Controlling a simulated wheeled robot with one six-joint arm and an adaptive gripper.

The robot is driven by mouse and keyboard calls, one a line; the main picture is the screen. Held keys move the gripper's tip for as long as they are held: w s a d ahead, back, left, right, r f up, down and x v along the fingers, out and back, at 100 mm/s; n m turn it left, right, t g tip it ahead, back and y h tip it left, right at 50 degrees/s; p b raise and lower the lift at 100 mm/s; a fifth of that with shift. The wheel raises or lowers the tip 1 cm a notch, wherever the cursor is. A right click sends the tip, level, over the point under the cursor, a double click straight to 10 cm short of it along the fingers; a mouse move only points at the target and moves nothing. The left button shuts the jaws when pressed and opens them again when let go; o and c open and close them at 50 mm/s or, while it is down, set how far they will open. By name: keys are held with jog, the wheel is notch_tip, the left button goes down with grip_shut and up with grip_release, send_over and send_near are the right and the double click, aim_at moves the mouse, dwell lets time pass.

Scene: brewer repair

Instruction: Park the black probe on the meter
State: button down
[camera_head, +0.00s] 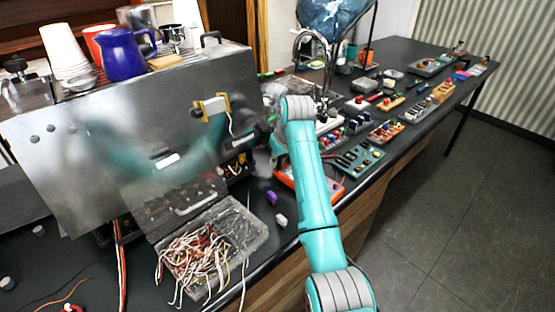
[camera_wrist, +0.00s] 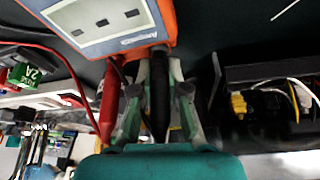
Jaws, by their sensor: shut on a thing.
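The meter (camera_wrist: 162,22) has an orange case and a pale grey face, and fills the upper left of the wrist view. In the head view its orange edge (camera_head: 337,196) shows partly behind my arm. My gripper (camera_wrist: 160,72) is shut on the black probe (camera_wrist: 159,100), which lies lengthwise between the fingers just below the meter. The red probe (camera_wrist: 109,98) is beside the left finger, near the meter's edge. The probe tips are hidden, and I cannot tell whether the black probe touches the meter. In the head view the arm hides most of the gripper.
The steel brewer (camera_head: 150,120) stands to the left, its lower front open with wiring showing. A clear box of wires (camera_head: 245,228) sits in front of it. A purple piece (camera_head: 271,197) and a white piece (camera_head: 281,220) lie nearby. Several parts trays (camera_head: 360,160) line the bench to the right.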

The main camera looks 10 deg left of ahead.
jog(key=c, duration=1.1)
grip_release()
jog(key=v, duration=1.2)
jog(key=shift+a, duration=0.1)
